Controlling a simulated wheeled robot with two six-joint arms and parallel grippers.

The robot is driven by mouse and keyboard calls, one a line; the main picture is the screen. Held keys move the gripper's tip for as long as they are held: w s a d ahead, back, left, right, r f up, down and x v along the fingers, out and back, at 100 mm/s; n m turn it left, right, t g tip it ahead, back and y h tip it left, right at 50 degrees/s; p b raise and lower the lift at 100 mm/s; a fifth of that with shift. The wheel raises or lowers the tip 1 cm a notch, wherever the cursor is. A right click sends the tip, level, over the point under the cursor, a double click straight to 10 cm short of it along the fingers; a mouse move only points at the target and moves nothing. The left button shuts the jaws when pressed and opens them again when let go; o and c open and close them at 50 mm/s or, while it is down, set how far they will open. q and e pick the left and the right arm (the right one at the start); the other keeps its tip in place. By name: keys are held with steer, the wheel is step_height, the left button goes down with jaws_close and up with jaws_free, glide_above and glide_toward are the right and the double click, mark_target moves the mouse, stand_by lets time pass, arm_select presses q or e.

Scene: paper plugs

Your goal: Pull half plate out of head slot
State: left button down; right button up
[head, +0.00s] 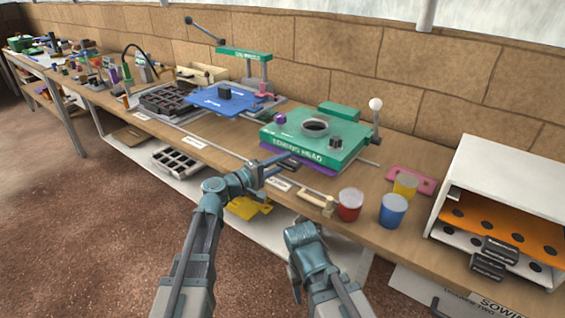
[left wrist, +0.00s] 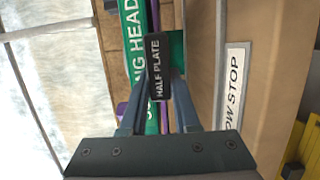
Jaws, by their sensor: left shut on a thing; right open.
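The green sowing head (head: 350,140) sits on the bench with a purple layer (head: 270,167) under its front. My left gripper (head: 284,159) is at the front edge of the sowing head. In the left wrist view my left gripper (left wrist: 158,88) is shut on the black tab lettered HALF PLATE (left wrist: 158,62). A green piece shows beside the tab. I cannot tell how far the half plate is in the slot. My right gripper (head: 300,232) is low in front of the bench, away from the sowing head, with nothing seen in it.
Red (head: 350,204), blue (head: 392,210) and yellow (head: 405,186) cups stand to the right on the bench. A white rack (head: 500,170) with orange and white shelves is at far right. A blue plate (head: 228,98) and black tray (head: 170,100) lie to the left.

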arm_select(q)
steer(key=shift+s+a, duration=0.4)
steer(key=shift+s, duration=0.15)
stand_by(0.9)
steer(key=c, duration=0.6)
jaws_free()
steer(key=shift+o, duration=0.2)
steer(key=v, duration=1.3)
steer(key=shift+s+a, duration=0.15)
steer(key=shift+a, duration=0.15)
